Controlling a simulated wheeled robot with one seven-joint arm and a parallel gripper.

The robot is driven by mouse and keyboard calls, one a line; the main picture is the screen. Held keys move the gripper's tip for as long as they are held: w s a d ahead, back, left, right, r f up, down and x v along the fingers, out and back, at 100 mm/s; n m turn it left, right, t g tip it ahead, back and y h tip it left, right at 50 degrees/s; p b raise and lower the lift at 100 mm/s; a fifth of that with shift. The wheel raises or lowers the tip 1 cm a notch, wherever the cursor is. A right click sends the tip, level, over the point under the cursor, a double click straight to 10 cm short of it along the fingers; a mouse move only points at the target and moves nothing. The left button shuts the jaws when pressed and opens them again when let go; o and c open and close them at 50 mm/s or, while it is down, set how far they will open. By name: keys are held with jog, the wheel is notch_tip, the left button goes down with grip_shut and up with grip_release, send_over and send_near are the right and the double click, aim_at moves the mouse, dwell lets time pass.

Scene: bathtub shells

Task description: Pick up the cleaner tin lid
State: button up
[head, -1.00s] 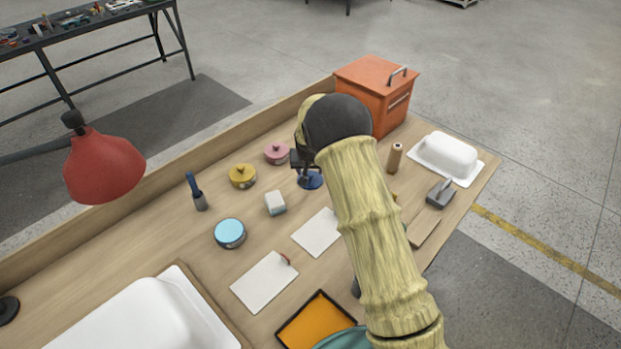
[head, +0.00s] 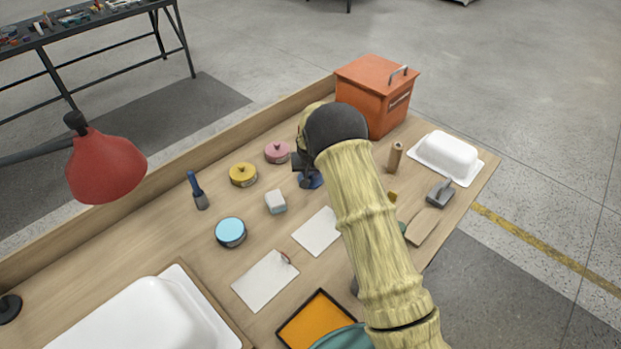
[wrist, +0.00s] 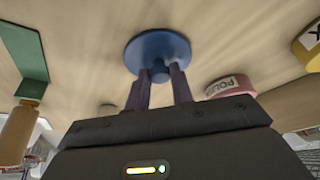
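The blue lid (wrist: 142,50), a round disc with a small knob, is seen in the wrist view; I take it for the cleaner tin lid, though no label shows on it. My gripper (wrist: 159,77) has its two fingers on either side of the knob, close against it with no clear gap. In the head view the lid (head: 313,182) is below my gripper (head: 306,172), partly hidden by it. I cannot tell whether it touches the table. A light-blue-topped tin (head: 230,231) stands nearer the front left, with no knob visible.
A pink tin (head: 277,152), marked as polish in the wrist view, and a yellow tin (head: 242,174) stand left of my gripper. A white block (head: 275,201) is nearer. An orange box (head: 370,95) stands behind, and a brown bottle (head: 394,158) to the right. A red lamp (head: 105,165) overhangs the left.

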aim_at(311, 174)
grip_shut()
notch_tip(311, 174, up, 10)
jog(key=b, duration=0.1)
jog(key=shift+s, duration=0.1)
dwell(0.6)
